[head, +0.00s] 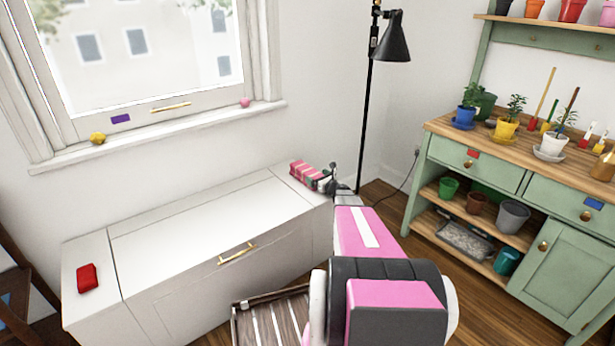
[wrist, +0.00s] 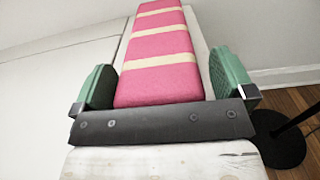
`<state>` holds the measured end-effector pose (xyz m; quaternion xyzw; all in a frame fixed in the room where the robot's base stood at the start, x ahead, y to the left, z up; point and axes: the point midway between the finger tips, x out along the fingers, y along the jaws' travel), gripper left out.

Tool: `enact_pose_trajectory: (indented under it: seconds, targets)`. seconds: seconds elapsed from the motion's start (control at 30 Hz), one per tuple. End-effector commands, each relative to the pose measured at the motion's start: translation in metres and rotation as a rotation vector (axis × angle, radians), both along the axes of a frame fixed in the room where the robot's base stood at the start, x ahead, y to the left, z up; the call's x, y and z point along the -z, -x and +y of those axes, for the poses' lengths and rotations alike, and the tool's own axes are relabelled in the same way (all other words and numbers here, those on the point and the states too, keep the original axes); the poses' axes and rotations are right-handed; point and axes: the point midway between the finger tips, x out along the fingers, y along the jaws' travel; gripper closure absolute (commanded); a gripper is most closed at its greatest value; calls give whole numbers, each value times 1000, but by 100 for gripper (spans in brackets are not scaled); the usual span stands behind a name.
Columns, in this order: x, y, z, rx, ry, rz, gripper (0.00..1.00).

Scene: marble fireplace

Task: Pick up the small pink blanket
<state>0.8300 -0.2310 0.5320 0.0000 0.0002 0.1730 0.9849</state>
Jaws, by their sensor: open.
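The small pink blanket (head: 303,173) is a folded pink bundle with cream stripes. It lies on the right end of the white window bench (head: 200,228), near the wall. In the wrist view the blanket (wrist: 160,45) runs lengthwise away from me, between my two green finger pads. My gripper (head: 327,181) is open at the near right end of the blanket in the head view. In the wrist view my gripper (wrist: 163,85) has one finger on each side of the blanket, with a gap visible at the right. I cannot tell whether either finger touches it.
A black floor lamp (head: 368,100) stands just behind the bench's right end; its base (wrist: 280,140) shows in the wrist view. A red item (head: 87,278) lies on the bench's left end. A wooden crate (head: 270,297) is in front. A green potting bench (head: 470,160) stands right.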

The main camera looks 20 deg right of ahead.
Motion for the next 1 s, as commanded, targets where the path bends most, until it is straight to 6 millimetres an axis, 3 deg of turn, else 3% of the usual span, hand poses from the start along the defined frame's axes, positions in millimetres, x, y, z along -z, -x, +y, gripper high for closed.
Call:
enact_pose_trajectory:
  seconds: [0.13, 0.17, 0.27, 0.37, 0.67, 0.83, 0.97, 1.0]
  targets:
    - [0, 1, 0, 0, 0, 0, 0]
    - [0, 1, 0, 0, 0, 0, 6]
    - [0, 1, 0, 0, 0, 0, 39]
    - [-1, 1, 0, 0, 0, -1, 43]
    - [-5, 1, 0, -1, 0, -1, 42]
    - [-22, 2, 0, -1, 0, -3, 42]
    - [-47, 3, 1, -1, 0, -3, 42]
    - [-51, 9, 13, -3, -1, -2, 42]
